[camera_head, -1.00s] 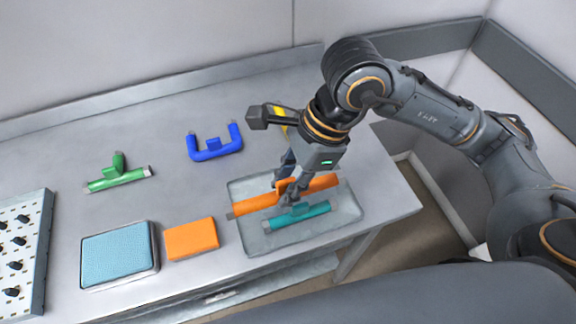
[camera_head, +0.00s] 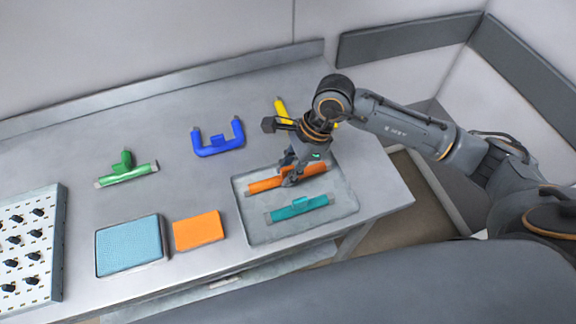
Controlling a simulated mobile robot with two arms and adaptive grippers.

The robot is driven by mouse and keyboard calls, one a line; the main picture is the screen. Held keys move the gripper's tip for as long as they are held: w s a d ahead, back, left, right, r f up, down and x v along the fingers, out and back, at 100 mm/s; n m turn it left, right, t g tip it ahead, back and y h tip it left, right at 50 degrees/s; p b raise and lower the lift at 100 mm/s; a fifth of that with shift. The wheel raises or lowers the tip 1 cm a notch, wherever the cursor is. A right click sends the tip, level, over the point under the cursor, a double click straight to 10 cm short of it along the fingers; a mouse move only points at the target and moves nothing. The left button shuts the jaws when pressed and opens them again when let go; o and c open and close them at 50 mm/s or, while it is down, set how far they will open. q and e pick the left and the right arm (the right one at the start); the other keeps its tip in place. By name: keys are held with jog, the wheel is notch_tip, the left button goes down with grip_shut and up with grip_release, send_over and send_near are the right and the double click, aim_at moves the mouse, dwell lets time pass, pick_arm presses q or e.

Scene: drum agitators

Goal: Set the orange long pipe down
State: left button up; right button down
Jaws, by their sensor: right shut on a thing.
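The orange long pipe (camera_head: 266,184) lies along the back part of the grey tray (camera_head: 259,232), behind the teal pipe (camera_head: 301,209). My right gripper (camera_head: 290,181) reaches down from above and is shut on the orange pipe near its middle. The pipe looks low, at the tray; whether it fully touches the tray floor I cannot tell. The fingers hide part of its middle. My left gripper is not in view.
A blue U-shaped pipe (camera_head: 218,149), a green pipe (camera_head: 127,172) and a yellow pipe (camera_head: 281,108) lie on the table. An orange block (camera_head: 198,231), a light blue pad (camera_head: 128,246) and a pegged panel (camera_head: 28,240) are at the left. The table's right edge is near the tray.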

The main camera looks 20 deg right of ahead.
jog(key=shift+f, duration=0.1)
jog(key=c, duration=1.1)
grip_release()
jog(key=shift+r, duration=0.25)
jog(key=b+v, duration=0.3)
jog(key=v, duration=0.8)
jog(key=shift+d+r+b, duration=0.25)
jog(key=shift+r+b, duration=0.05)
jog(key=shift+r, duration=0.05)
